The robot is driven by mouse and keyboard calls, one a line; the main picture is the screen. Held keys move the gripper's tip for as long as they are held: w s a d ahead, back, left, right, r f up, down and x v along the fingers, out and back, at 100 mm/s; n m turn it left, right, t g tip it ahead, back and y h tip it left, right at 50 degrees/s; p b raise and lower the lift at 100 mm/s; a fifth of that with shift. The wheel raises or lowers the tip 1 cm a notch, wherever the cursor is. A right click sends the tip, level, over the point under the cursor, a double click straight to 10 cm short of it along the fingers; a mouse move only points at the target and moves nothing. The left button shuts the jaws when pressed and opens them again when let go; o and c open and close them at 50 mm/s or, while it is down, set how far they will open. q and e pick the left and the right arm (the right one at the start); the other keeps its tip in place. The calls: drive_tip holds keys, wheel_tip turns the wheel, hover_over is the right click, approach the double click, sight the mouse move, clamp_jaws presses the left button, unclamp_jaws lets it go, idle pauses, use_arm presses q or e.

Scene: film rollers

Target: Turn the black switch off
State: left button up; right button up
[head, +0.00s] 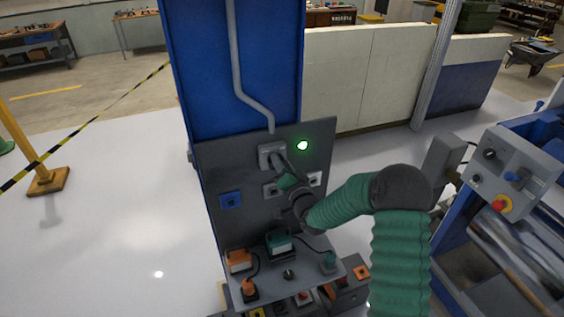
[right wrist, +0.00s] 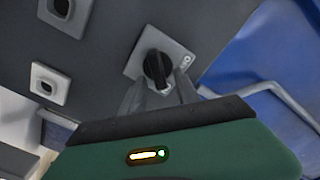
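The black switch (right wrist: 157,68) is a rotary knob on a light grey square plate, with partly readable white lettering beside it in the right wrist view. In the head view its grey housing (head: 268,152) sits on the upper dark panel, at the end of a grey conduit; my gripper partly hides the knob. My right gripper (right wrist: 160,88) has its two fingers apart, one either side of the knob's lower part. I cannot tell whether they touch it. In the head view the right gripper (head: 280,169) reaches up to the housing. My left gripper is out of view.
A lit green lamp (head: 302,146) is right of the switch. A blue socket (head: 230,200) and pale sockets (head: 315,179) lie lower on the panel. Below, a shelf holds orange (head: 238,260) and green (head: 279,244) boxes. A control box (head: 510,170) stands at right.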

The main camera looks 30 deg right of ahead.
drive_tip(key=shift+s, duration=0.15)
drive_tip(key=shift+r, duration=0.1)
drive_tip(key=shift+c, duration=1.1)
drive_tip(key=shift+d, duration=0.15)
clamp_jaws()
